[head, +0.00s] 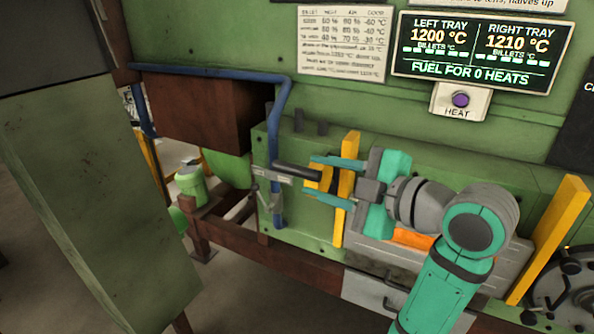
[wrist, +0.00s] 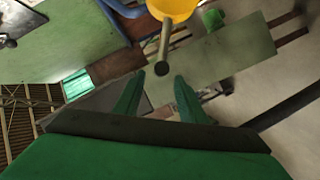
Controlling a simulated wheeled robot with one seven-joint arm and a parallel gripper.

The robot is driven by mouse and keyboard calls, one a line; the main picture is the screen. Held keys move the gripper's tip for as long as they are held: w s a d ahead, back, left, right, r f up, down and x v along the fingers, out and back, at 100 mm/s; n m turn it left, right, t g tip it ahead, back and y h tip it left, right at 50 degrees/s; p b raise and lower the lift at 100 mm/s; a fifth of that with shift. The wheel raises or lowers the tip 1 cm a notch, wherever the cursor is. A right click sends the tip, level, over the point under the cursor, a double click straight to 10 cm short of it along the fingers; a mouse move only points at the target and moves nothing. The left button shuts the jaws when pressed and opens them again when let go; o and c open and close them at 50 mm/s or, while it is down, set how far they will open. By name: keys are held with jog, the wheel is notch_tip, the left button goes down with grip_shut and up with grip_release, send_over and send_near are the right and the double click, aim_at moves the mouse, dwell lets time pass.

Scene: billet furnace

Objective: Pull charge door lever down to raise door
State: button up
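A dark round-bar lever (head: 297,172) sticks out to the right from a grey bracket beside a blue pipe in the head view. My gripper (head: 308,179) points left, with its teal fingers apart, one above and one below the bar's end. In the wrist view the bar (wrist: 164,48) runs from a yellow part towards the gap between my fingertips (wrist: 160,77). The fingers look open and not closed on it; contact cannot be told. I cannot tell for certain which part is the charge door.
A blue pipe (head: 210,71) runs above a rust-brown box (head: 195,105) and bends down beside the lever. A yellow upright bar (head: 346,190) stands by my gripper. A green column (head: 95,200) fills the left. A heat button (head: 460,99) and a display (head: 476,50) are on the wall.

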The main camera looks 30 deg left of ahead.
aim_at(307, 174)
jog(key=x, duration=0.6)
jog(key=shift+w+a+f, duration=0.1)
jog(key=shift+a, duration=0.2)
jog(key=shift+c, duration=0.6)
grip_shut()
